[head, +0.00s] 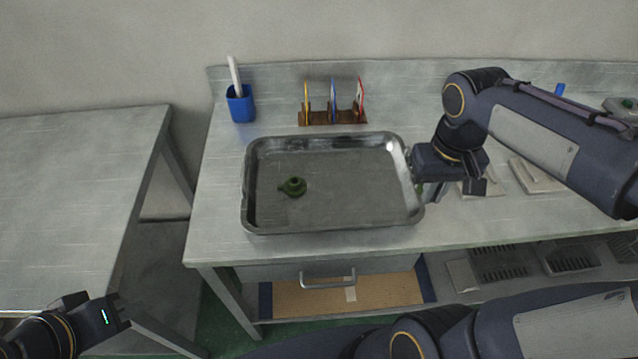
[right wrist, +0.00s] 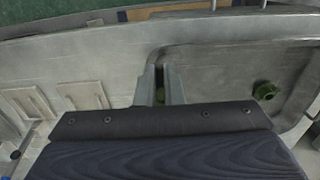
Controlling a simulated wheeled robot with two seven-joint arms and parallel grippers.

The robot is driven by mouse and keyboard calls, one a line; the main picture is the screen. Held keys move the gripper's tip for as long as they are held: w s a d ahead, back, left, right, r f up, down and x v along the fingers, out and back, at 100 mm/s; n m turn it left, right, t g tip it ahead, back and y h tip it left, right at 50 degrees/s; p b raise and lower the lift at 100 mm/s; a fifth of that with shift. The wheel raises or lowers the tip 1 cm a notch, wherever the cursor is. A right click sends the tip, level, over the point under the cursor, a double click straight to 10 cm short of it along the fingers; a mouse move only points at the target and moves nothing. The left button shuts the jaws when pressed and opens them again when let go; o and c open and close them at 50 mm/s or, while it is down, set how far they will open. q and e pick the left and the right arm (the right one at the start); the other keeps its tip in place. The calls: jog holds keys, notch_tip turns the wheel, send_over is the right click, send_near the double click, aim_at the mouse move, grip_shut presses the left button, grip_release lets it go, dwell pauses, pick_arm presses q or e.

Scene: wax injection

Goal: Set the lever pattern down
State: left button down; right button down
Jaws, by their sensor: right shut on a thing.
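My right gripper (head: 424,187) is at the right wall of the grey metal tray (head: 330,222), pointing down. In the right wrist view its two fingers (right wrist: 161,85) are shut on a small green piece (right wrist: 160,94), taken to be the lever pattern, which is mostly hidden between them; whether it touches the tray cannot be told. Another green pattern (head: 293,186), round with a small spout, lies inside the tray left of centre, and also shows in the right wrist view (right wrist: 265,91). My left gripper (head: 118,312) is low at the left, away from the bench; its fingers are unclear.
A blue cup (head: 241,106) with a white stick and a brown rack (head: 333,117) of coloured cards stand behind the tray. Pale flat plates (head: 536,175) lie on the bench to its right. Much of the tray floor is bare. A separate table (head: 75,190) stands left.

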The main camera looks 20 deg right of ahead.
jog(key=w+a+f+p, duration=0.1)
jog(key=w+a+f, duration=0.3)
jog(key=w, duration=0.5)
send_over(368, 196)
jog(key=s, duration=0.1)
jog(key=f, duration=0.4)
jog(key=shift+d+f, duration=0.25)
jog(key=shift+f, duration=0.15)
jog(key=shift+w+a+f, duration=0.15)
jog(key=shift+w+f, duration=0.2)
jog(key=shift+f, duration=0.1)
notch_tip(368, 196, down, 4)
jog(key=shift+w+r, duration=0.15)
jog(key=shift+r, duration=0.1)
jog(key=shift+f, duration=0.2)
jog(key=c, duration=1.6)
grip_release()
jog(key=shift+r, duration=0.1)
jog(key=shift+o, duration=0.2)
